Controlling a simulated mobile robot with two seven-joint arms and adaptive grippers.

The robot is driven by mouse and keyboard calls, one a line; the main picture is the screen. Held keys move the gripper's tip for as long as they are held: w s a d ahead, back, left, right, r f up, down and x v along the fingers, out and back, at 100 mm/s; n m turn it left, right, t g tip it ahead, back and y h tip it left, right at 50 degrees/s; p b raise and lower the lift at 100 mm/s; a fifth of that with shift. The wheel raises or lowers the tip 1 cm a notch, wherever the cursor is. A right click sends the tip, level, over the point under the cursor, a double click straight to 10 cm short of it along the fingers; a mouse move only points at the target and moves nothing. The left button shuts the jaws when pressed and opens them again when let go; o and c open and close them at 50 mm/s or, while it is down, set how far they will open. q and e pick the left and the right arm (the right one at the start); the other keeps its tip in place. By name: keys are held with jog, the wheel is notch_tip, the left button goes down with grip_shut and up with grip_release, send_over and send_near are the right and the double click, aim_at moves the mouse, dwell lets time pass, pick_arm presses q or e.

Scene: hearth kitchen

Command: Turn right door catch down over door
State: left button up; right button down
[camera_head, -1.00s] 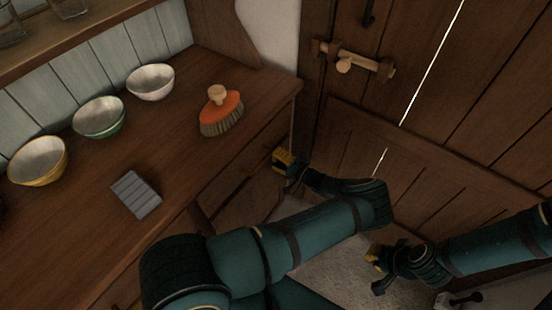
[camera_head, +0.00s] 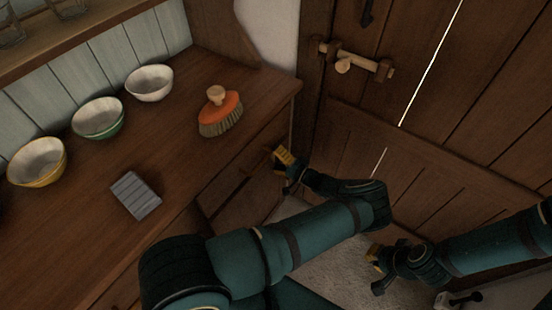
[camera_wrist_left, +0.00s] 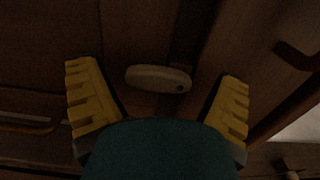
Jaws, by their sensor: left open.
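A small pale oval catch (camera_wrist_left: 158,79) shows in the left wrist view, lying nearly level across dark wood, with a dark pivot dot at its right end. My left gripper (camera_wrist_left: 157,71) is open, its yellow fingers on either side of the catch and apart from it. In the head view my left gripper (camera_head: 281,157) is low beside the front of the wooden counter; the catch is hidden there. My right gripper (camera_head: 376,268) is low at the right, away from the counter; its opening is unclear.
The counter (camera_head: 70,215) holds several bowls, an orange brush (camera_head: 221,114) and a grey block (camera_head: 136,195). A plank door (camera_head: 455,85) with a wooden latch (camera_head: 354,60) stands at the right. A dark handle (camera_wrist_left: 298,55) shows in the wrist view.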

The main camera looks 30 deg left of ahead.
pick_arm(q)
jog(key=s+d, duration=0.1)
jog(key=d, duration=1.1)
jog(key=s+a+f+g+h, duration=0.4)
jog(key=s+f+g+h, duration=0.1)
jog(key=s, duration=0.3)
jog(key=s+d+f+n+g+h, duration=0.1)
jog(key=s+d+f+h, duration=0.3)
jog(key=s+h, duration=0.5)
jog(key=d+r+n+t+h, duration=0.1)
jog(key=d+r+t+h, duration=0.5)
jog(key=r, duration=0.9)
jog(key=d+h, duration=0.2)
jog(key=d, duration=0.1)
jog(key=shift+t, duration=0.3)
jog(key=shift+s+d, duration=0.1)
